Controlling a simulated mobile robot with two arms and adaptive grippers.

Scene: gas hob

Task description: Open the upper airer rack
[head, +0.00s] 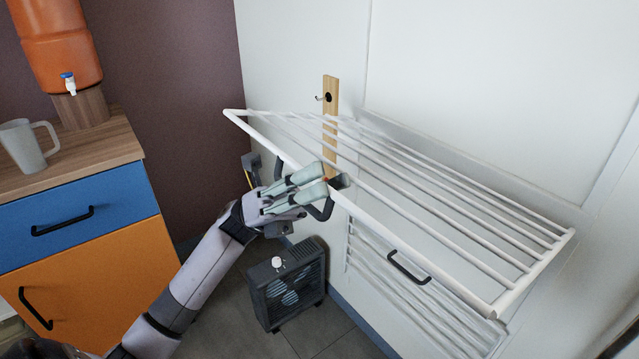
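The upper airer rack (437,198) is a white frame with several thin bars. It stands out from the white wall, folded down to a roughly level position. A black handle (322,210) hangs at its front rail, partly hidden behind my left gripper. My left gripper (325,178) is at the front rail, over the middle of this handle, with its two pale fingers side by side and pointing right. Whether the fingers are closed on the handle is hidden. The lower airer rack (375,262) lies close to the wall below, with its own black handle (408,268). My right gripper is out of view.
A black fan heater (288,288) stands on the floor below the rack. A wooden strip with hooks (330,90) is on the wall behind. At left, a cabinet (85,222) carries a mug (27,146) and an orange water dispenser (58,42).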

